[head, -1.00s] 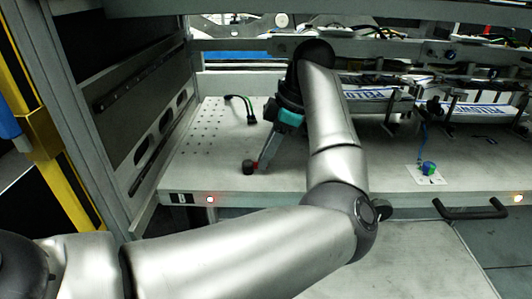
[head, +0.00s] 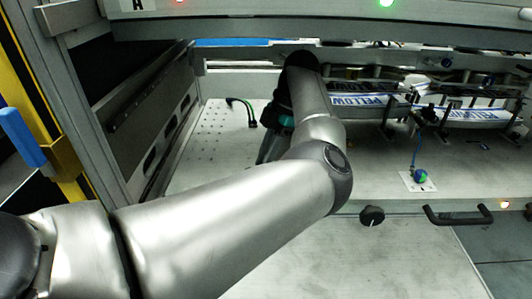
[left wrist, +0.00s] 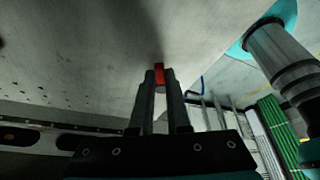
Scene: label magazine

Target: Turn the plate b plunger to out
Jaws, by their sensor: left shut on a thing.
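My left gripper (left wrist: 160,76) is shut on a small red piece (left wrist: 159,72), seen between its fingertips in the left wrist view. I cannot tell whether that piece is part of a plunger. In the head view my left arm hides the fingertips and the held piece; only part of the teal and grey gripper body shows. Two plates with white and blue lettered labels, the left one (head: 373,101) and the right one (head: 478,116), sit at the right of the bench. I cannot tell which is plate b, nor make out its plunger. My right gripper is not in view.
A blue-green ball (head: 420,176) on a blue cord stands over a white card. A black knob (head: 372,215) and a black handle (head: 458,215) are on the front edge. A dark cable (head: 243,107) rises from the perforated left part of the bench (head: 205,140).

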